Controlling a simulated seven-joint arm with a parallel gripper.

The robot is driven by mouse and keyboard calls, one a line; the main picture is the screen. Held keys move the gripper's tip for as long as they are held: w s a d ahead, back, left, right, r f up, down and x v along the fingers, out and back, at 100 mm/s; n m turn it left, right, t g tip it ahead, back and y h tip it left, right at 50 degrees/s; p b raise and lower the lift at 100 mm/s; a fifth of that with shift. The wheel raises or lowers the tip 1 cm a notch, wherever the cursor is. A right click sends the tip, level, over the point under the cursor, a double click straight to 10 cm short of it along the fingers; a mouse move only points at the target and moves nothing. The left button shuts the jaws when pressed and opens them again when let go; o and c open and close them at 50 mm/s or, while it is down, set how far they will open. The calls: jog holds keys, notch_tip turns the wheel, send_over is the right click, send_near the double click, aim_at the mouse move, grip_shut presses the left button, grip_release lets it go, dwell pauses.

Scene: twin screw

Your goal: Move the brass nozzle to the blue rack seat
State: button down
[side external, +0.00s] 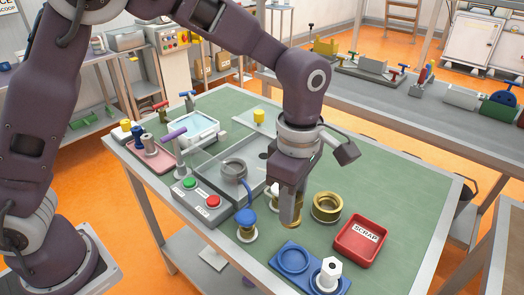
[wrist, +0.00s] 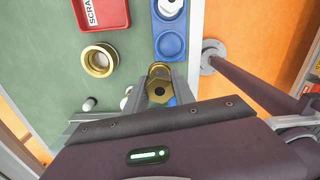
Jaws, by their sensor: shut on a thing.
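My gripper (wrist: 160,88) is shut on the brass nozzle (wrist: 158,91), whose hexagonal end with a dark centre hole shows between the fingers in the wrist view. In the side view my gripper (side external: 290,212) points down above the table, and the fingers mostly hide the nozzle. The blue rack (side external: 274,262) lies on the table at the front. It has a bare round blue seat (side external: 293,259) and a seat holding a white hex-topped nozzle (side external: 329,274). In the wrist view the blue rack (wrist: 154,26) is beyond the held nozzle, with its bare seat (wrist: 170,45) nearer.
A brass ring (side external: 327,207) and a red scrap tray (side external: 360,240) stand right of my gripper. A blue-capped fitting (side external: 246,223) stands left of it. A button box (side external: 200,195) and grey tray (side external: 245,155) lie further left. The green table is clear at right.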

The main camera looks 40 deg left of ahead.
jog(key=shift+m, duration=0.3)
jog(key=shift+s+d+f, duration=0.4)
jog(key=shift+d+f, duration=0.15)
jog(key=shift+f, duration=0.4)
jog(key=shift+s+d+f, duration=0.4)
jog(key=shift+d+f, duration=0.1)
jog(key=shift+f, duration=0.4)
jog(key=shift+s+d+f, duration=0.4)
jog(key=shift+d+f, duration=0.15)
jog(key=shift+f, duration=0.4)
jog(key=shift+f, duration=0.35)
jog(key=shift+f, duration=0.6)
jog(key=shift+c, duration=2.1)
grip_release()
